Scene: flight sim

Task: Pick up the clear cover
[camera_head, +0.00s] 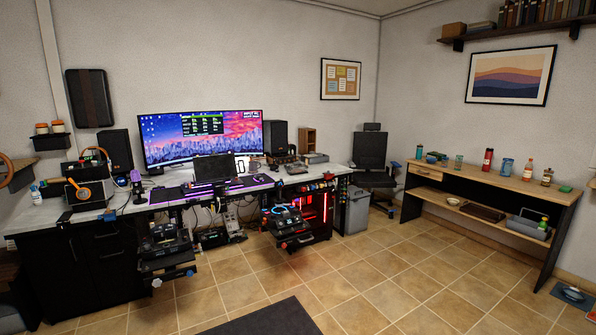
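I cannot make out a clear cover in the head view; any see-through piece is too small to tell at this distance. Neither of my grippers shows in this view. The desk (110,222) along the left wall carries a wide curved monitor (200,135), a dark laptop (214,167) and several small items. The wooden side table (480,180) at the right holds cups and bottles on top, among them a blue glass (504,168) and a red bottle (487,160).
Tiled floor (370,285) is open between desk and side table. A dark mat (265,318) lies at the front. Pedal or control units (165,245) and (287,222) jut out before the desk. A grey bin (357,210) and black chair (370,155) stand near the corner.

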